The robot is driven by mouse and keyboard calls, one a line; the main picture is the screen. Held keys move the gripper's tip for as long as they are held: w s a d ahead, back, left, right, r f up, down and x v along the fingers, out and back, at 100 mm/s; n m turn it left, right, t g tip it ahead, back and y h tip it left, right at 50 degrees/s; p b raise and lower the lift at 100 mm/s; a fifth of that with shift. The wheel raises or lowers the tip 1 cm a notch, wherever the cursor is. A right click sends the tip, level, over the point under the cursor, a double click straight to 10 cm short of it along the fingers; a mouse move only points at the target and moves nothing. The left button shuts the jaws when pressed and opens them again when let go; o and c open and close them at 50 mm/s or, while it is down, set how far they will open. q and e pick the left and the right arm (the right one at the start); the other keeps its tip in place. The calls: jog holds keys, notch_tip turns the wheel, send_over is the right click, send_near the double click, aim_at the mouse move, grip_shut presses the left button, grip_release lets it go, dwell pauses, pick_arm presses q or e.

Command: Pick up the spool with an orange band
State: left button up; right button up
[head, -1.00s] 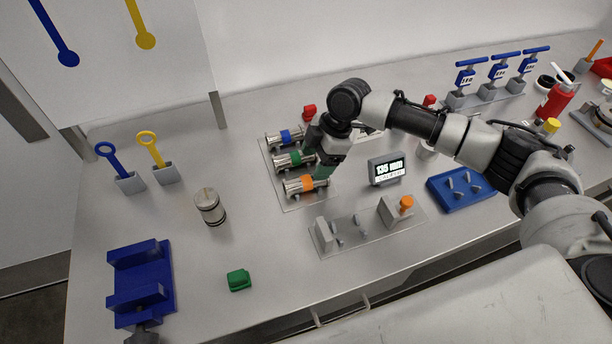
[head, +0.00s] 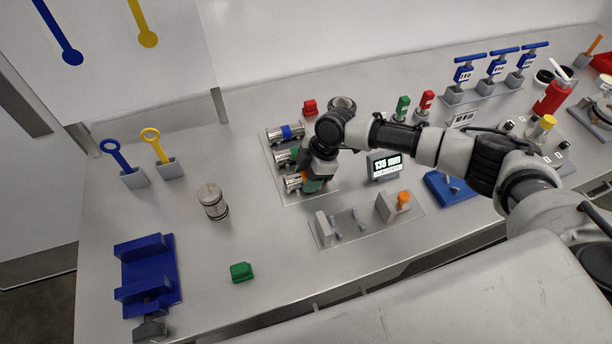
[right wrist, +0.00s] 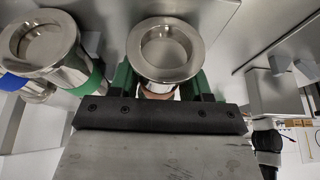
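The spool with an orange band (head: 292,183) lies on its side at the front of a grey plate with other spools. My right gripper (head: 313,184) is down over it and hides part of the band. In the right wrist view the spool's round metal end (right wrist: 165,50) sits between my green fingers, with a bit of orange below it. I cannot tell whether the fingers press on it. The green-banded spool (head: 283,157) and the blue-banded spool (head: 285,133) lie behind it. My left gripper is not in view.
A digital display (head: 384,166) stands close to the right of my right gripper. A grey fixture with an orange knob (head: 403,197) is in front. A metal cylinder (head: 212,202) stands to the left, and a green block (head: 241,271) lies near the front edge. The table between them is clear.

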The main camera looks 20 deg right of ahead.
jog(key=c, duration=0.7)
jog(key=shift+r, duration=0.1)
